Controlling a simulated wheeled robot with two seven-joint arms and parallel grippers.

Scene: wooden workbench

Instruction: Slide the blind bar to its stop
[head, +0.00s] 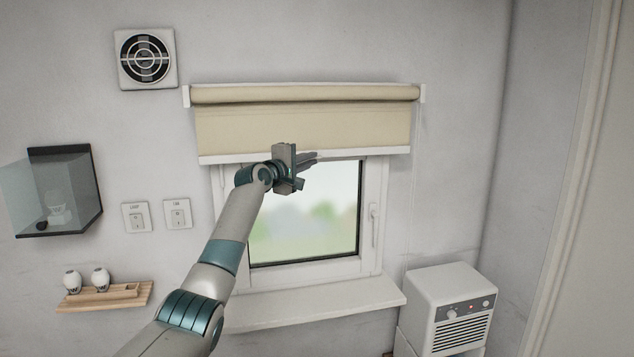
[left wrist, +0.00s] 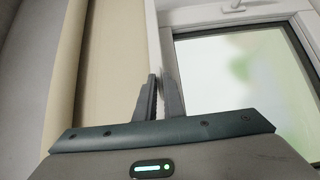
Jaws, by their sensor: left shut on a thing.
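The beige roller blind (head: 300,122) hangs partly down over the window, covering its upper part. Its white bar (head: 370,152) runs along the blind's lower edge and looks level. My left gripper (head: 308,158) is at the middle of the bar and is shut on it. In the left wrist view the two fingers (left wrist: 160,98) sit close together on either side of the white bar (left wrist: 152,35), with the blind cloth (left wrist: 108,75) to the left. The fingers and hand hide a part of the bar. My right gripper is not in view.
The window pane (head: 305,215) is clear below the bar. A window handle (head: 374,215) is on the right of the frame, above a white sill (head: 320,303). A white heater (head: 450,308) stands at lower right. Switches (head: 136,216), a glass-fronted box (head: 60,190) and a wooden shelf (head: 105,297) are at left.

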